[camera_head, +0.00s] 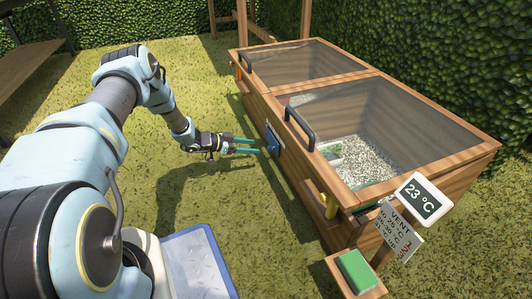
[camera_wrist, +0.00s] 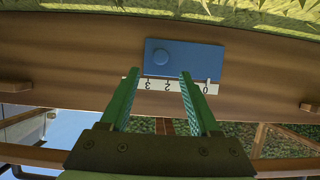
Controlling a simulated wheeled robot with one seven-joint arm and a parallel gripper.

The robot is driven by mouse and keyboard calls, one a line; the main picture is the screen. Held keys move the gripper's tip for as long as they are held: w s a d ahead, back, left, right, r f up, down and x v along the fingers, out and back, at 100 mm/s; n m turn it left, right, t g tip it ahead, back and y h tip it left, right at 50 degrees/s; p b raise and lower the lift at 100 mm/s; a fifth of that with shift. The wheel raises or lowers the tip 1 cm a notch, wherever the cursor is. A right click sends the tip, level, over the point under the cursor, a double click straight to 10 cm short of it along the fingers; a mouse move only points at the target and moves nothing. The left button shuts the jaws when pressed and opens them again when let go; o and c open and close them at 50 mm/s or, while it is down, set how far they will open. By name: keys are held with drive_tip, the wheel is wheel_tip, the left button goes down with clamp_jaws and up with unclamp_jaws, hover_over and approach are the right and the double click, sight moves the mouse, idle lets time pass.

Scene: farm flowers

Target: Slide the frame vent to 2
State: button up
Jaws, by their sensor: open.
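The frame vent is a blue plate (camera_wrist: 205,52) with a round blue knob (camera_wrist: 162,57), on the wooden front wall of the cold frame. In the head view the vent (camera_head: 273,140) is just beyond my fingertips. A white scale (camera_wrist: 159,86) lies along the plate's edge, upside down in the wrist view, with 3, 2 and 0 readable; a finger hides the part between 2 and 0. A small white mark shows on the plate beside 0. My gripper (camera_wrist: 160,75) is open, its green fingers (camera_head: 258,146) pointing at the vent. The knob appears between the finger lines; contact is not clear.
The cold frame has glazed lids (camera_head: 390,108) with dark handles (camera_head: 300,129). A display (camera_head: 422,198) reads 23 °C above a VENT sign (camera_head: 398,234). A green block (camera_head: 356,270) sits on a wooden stand. Grass in front of the frame is clear.

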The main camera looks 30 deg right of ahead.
drive_tip(key=b+x, duration=0.2)
drive_tip(key=x, duration=0.4)
drive_tip(key=shift+f, duration=0.2)
drive_tip(key=shift+d+f+b, duration=0.1)
drive_tip(key=shift+d+b, duration=0.25)
drive_tip(key=shift+d, duration=0.2)
drive_tip(key=shift+c, duration=0.2)
clamp_jaws()
idle(0.5)
